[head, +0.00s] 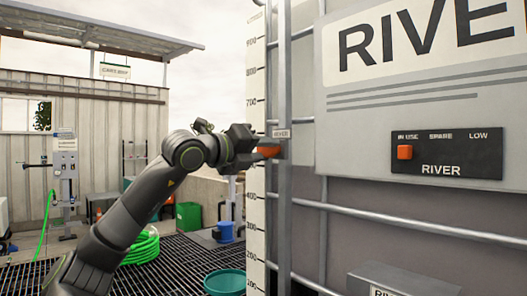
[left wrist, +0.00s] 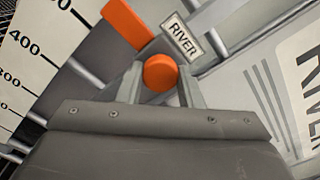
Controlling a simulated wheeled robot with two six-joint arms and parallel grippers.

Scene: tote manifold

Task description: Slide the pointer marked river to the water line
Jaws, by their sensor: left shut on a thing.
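The orange pointer (head: 268,151) is on the upright metal rail (head: 285,220) in the head view, with a small RIVER tag (head: 281,133) just above it. In the left wrist view its orange arm (left wrist: 127,22) reaches toward the scale, and its round knob (left wrist: 160,73) sits between my fingers beside the RIVER tag (left wrist: 181,37). My left gripper (head: 262,149) is shut on the knob. The white number scale (head: 256,100) runs upright left of the rail; the pointer is between the 700 and 400 marks. I cannot make out a water line. My right gripper is not in view.
A black RIVER panel (head: 446,154) with an orange slider (head: 404,152) under IN USE is on the right, below a large RIVER sign (head: 425,40). Horizontal bars (head: 420,225) cross the tote. A green hose (head: 141,248) and a teal basin (head: 225,282) are on the grating at left.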

